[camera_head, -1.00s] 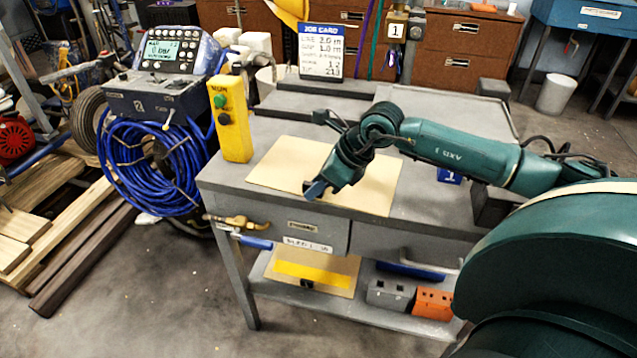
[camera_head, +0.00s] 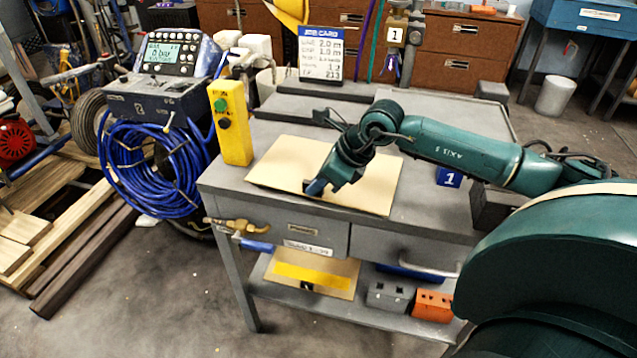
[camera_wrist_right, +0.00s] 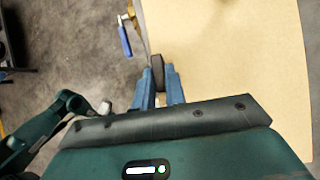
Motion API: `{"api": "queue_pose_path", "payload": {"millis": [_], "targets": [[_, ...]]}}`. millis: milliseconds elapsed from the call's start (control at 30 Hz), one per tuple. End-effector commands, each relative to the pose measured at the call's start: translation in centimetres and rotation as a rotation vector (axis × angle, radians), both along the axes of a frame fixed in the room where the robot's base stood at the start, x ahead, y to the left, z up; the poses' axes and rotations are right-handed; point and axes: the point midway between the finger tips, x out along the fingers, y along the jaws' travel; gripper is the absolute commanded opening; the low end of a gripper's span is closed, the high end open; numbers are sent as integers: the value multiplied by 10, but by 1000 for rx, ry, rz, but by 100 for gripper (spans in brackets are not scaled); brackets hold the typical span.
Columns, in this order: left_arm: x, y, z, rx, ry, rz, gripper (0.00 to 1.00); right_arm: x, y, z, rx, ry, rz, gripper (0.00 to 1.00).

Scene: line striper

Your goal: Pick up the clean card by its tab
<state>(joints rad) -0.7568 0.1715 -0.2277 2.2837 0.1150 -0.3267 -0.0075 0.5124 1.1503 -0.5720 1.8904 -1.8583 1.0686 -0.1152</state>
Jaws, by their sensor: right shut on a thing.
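The clean card (camera_head: 285,165) is a plain tan sheet at the front of the grey bench top. In the right wrist view the card (camera_wrist_right: 235,55) fills the right side. My right gripper (camera_head: 316,187) is at the card's front edge. Its blue fingers (camera_wrist_right: 159,82) are shut on the small dark tab (camera_wrist_right: 157,68) at that edge. The head view does not show clearly whether the card is raised from the bench; the fingers hide the tab there. My left gripper is in neither view.
A yellow control box (camera_head: 232,125) stands left of the card. A job card sign (camera_head: 321,53) stands behind. A brass valve with blue handle (camera_head: 240,228) sticks out from the bench front. A yellow-striped card (camera_head: 312,275) lies on the lower shelf.

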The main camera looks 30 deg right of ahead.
Motion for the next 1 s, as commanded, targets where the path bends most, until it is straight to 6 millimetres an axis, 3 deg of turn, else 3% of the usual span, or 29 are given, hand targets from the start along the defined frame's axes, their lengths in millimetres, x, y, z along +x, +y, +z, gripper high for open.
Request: {"api": "queue_pose_path", "payload": {"millis": [500,1000], "targets": [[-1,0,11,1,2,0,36,0,0,22,1,-2,1,0],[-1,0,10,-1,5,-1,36,0,2,21,1,-1,47,0]]}}
